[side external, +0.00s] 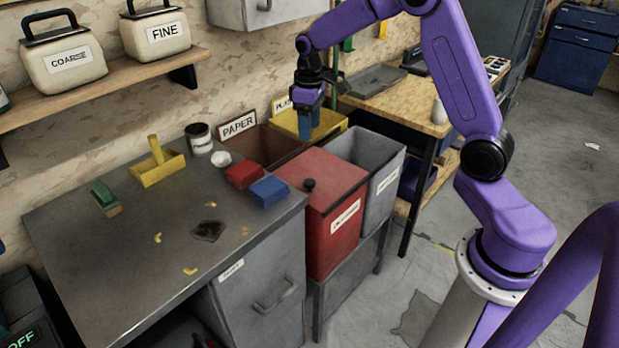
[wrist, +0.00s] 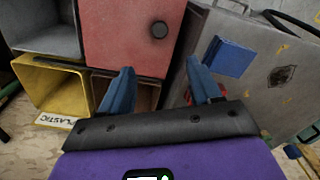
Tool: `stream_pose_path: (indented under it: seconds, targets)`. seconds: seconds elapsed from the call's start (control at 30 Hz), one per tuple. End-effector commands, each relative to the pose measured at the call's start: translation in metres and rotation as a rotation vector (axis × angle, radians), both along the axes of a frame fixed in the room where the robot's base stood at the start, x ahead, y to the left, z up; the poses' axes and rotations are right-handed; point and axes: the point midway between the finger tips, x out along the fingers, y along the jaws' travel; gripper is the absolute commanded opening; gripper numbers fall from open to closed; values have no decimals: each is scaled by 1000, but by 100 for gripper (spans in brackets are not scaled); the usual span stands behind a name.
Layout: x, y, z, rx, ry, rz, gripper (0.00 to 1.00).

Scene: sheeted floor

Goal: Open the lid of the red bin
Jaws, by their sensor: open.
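The red bin (side external: 335,235) stands beside the metal workbench, with a white label on its front. Its flat red lid (side external: 322,180) is shut and has a small dark round knob (side external: 309,184). In the wrist view the lid (wrist: 118,40) fills the upper middle, with the knob (wrist: 159,29) near its right edge.
Open bins surround the red one: a yellow bin (side external: 343,121) behind, a brown bin (side external: 262,142) at the back left and a grey bin (side external: 381,200) at the right. A red block (side external: 243,174) and a blue block (side external: 269,191) lie on the workbench (side external: 120,255) close by.

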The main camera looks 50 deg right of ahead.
Motion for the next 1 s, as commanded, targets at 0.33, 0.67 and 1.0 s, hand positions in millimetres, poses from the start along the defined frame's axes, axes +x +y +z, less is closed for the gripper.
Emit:
stream_pose_path:
  seconds: [0.33, 0.67, 1.0]
  targets:
    - [-1, 0, -47, 0, 5, 0, 63]
    - [-1, 0, -109, -1, 4, 0, 63]
    - [-1, 0, -160, 0, 2, -1, 63]
